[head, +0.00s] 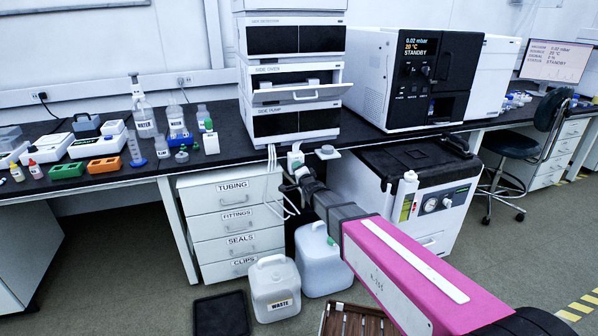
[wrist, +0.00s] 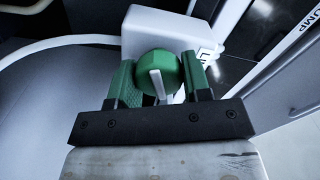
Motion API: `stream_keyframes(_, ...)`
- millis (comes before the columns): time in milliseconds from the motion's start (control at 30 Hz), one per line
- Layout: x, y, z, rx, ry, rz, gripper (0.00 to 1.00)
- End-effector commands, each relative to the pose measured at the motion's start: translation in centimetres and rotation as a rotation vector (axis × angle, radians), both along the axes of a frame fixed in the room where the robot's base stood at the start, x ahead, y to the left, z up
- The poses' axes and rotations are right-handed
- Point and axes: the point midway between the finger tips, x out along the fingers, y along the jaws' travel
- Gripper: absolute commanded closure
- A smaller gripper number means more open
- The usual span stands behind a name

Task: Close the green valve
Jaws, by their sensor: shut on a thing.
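The green valve (wrist: 158,68) shows in the wrist view as a rounded green knob with a white pointer bar across its face, on a white block (wrist: 172,28). The pointer runs nearly up and down in the picture. My gripper (wrist: 160,78) is shut on the knob, with one green-padded finger on each side. In the head view my gripper (head: 298,172) reaches the front edge of the bench below the instrument stack; the valve there is small and mostly hidden by my arm.
The stack of white and black modules (head: 292,85) stands just behind. White tubes (head: 276,185) hang beside the drawer cabinet (head: 230,220). A waste canister (head: 274,288) and another white canister (head: 320,258) stand on the floor.

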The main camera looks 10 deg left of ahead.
Motion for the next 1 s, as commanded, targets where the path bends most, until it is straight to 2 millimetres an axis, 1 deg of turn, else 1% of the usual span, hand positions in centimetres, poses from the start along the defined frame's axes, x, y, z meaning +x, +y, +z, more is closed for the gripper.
stream_keyframes(200, -0.03, -0.06, -0.16, 0.151, 0.096, -0.001, 0.79)
stream_keyframes(500, -0.03, -0.07, -0.24, 0.294, 0.184, -0.001, 0.79)
stream_keyframes(700, -0.04, -0.08, -0.26, 0.339, 0.211, -0.001, 0.79)
stream_keyframes(1000, -0.05, -0.08, -0.29, 0.353, 0.221, -0.001, 0.79)
